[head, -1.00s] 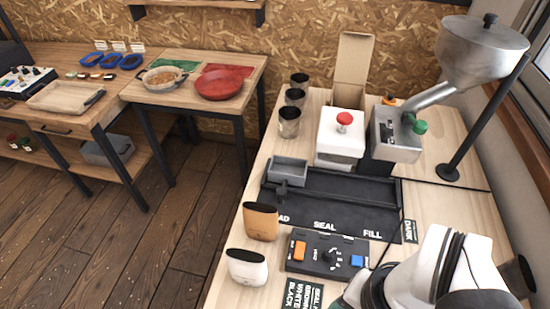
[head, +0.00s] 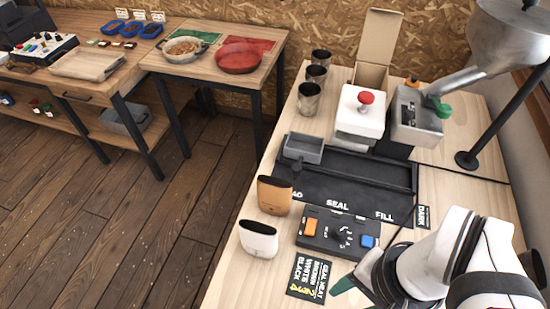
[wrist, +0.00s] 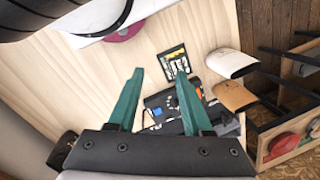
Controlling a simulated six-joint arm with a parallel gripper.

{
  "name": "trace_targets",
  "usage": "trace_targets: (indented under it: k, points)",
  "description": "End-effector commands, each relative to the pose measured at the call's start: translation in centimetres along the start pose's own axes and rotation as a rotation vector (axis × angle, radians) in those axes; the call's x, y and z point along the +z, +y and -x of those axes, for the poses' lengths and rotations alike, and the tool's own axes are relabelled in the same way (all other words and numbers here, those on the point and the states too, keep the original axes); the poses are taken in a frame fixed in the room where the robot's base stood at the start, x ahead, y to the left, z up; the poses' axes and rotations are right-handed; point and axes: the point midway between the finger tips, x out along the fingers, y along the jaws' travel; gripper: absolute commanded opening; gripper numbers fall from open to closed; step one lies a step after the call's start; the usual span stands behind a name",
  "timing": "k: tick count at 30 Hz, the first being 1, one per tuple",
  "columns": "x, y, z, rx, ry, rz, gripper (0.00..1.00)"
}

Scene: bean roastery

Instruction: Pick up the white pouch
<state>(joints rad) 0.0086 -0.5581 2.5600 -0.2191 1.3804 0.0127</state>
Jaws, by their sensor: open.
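The white pouch (head: 259,239) stands upright with its dark mouth open at the left edge of the bench, in front of the brown pouch (head: 274,195). In the wrist view the white pouch (wrist: 231,62) lies right of my gripper, beside the brown pouch (wrist: 234,95). My gripper (wrist: 160,75) has its two green fingers apart with nothing between them. In the head view a green fingertip (head: 343,285) shows low, right of the white pouch and apart from it; the rest is hidden behind my arm.
A control box (head: 338,233) with orange and blue buttons and a dark label card (head: 308,277) are near the pouches. Behind are a black tray (head: 345,190), a white sealer (head: 359,115), metal cups (head: 309,99) and a hopper (head: 505,40). Bare wood lies around the white pouch.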

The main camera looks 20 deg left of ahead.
Motion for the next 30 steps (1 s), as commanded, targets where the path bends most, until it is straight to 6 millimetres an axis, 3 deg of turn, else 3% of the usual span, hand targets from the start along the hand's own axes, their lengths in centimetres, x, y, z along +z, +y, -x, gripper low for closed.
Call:
trace_targets:
  k: [14,20,28,30]
  points:
    - [0.0,0.0,0.0,0.000,0.000,0.000,0.50]
    - [0.0,0.0,0.0,0.000,0.000,0.000,0.86]
    - [-0.1,-0.1,0.0,0.001,0.001,0.013,0.86]
    - [-0.6,-1.1,0.2,0.013,0.007,0.175,0.86]
